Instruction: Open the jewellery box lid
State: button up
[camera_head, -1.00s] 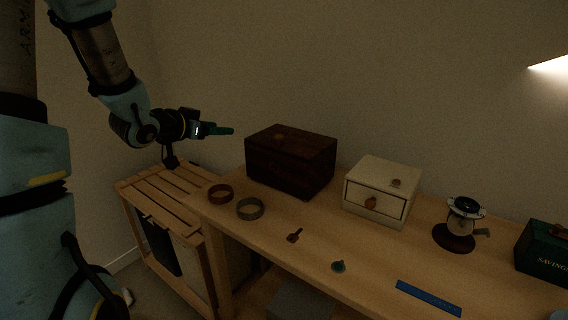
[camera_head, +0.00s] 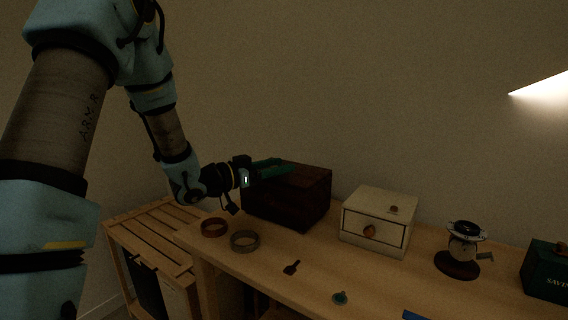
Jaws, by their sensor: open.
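A dark brown wooden box (camera_head: 290,205) with a shut lid stands at the back left of the wooden table. A cream box (camera_head: 376,218) stands to its right, with a round brown knob on its shut drawer and a small knob on its top. I cannot tell for certain which is the jewellery box. My gripper (camera_head: 281,167) is open and empty, with its green fingers over the left part of the dark box's top. The fingers hide part of that lid, and I cannot tell if they touch it.
On the table (camera_head: 322,268) lie a brown ring (camera_head: 214,228), a grey ring (camera_head: 245,241), a small brown piece (camera_head: 291,268) and a teal knob-like piece (camera_head: 340,298). A dark-based device (camera_head: 457,262) and a green savings box (camera_head: 553,271) stand right. A slatted wooden crate (camera_head: 150,232) adjoins the table's left.

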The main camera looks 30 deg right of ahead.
jog(key=shift+w+d, duration=0.15)
jog(key=shift+d, duration=0.8)
grip_shut()
dwell(0.8)
